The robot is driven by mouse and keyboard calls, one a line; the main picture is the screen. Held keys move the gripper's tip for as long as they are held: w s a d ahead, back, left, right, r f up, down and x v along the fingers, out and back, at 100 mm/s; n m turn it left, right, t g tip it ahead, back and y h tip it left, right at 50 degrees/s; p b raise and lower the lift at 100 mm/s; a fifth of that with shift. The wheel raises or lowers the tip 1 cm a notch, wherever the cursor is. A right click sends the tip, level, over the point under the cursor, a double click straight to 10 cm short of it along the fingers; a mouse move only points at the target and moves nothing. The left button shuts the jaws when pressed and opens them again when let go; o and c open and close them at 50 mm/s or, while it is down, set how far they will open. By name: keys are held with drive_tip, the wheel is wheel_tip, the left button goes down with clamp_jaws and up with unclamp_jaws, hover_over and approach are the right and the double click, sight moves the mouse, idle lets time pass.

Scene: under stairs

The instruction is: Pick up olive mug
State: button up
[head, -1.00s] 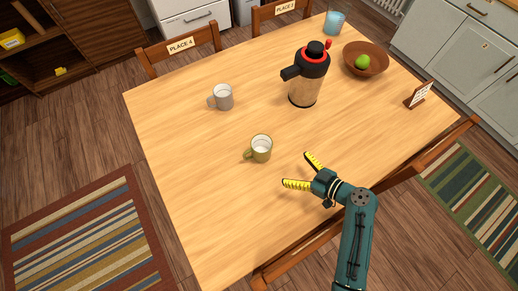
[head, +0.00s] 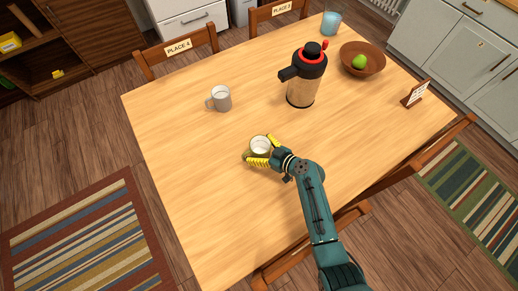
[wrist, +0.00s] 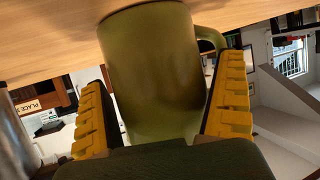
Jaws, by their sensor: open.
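The olive mug (head: 260,146) stands upright on the wooden table, with a pale inside. My gripper (head: 266,149) is open, with its yellow fingers on either side of the mug in the head view. In the wrist view the mug (wrist: 152,70) fills the middle between the two yellow fingers of my gripper (wrist: 162,122). Its handle is at the right, close behind the right finger. A gap shows beside the left finger; whether the right finger touches the mug I cannot tell.
A grey mug (head: 220,99) stands up and left on the table (head: 190,150). A flask with a black and red top (head: 303,80), a brown bowl (head: 376,68) with a green fruit, a blue cup (head: 331,24) and a small sign (head: 415,93) stand farther away. The table's left part is clear.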

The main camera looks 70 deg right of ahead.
drive_tip(key=shift+r, duration=0.1)
drive_tip(key=c, duration=1.1)
wheel_tip(320, 180, up, 10)
drive_tip(key=p, duration=0.1)
drive_tip(key=shift+p, duration=0.35)
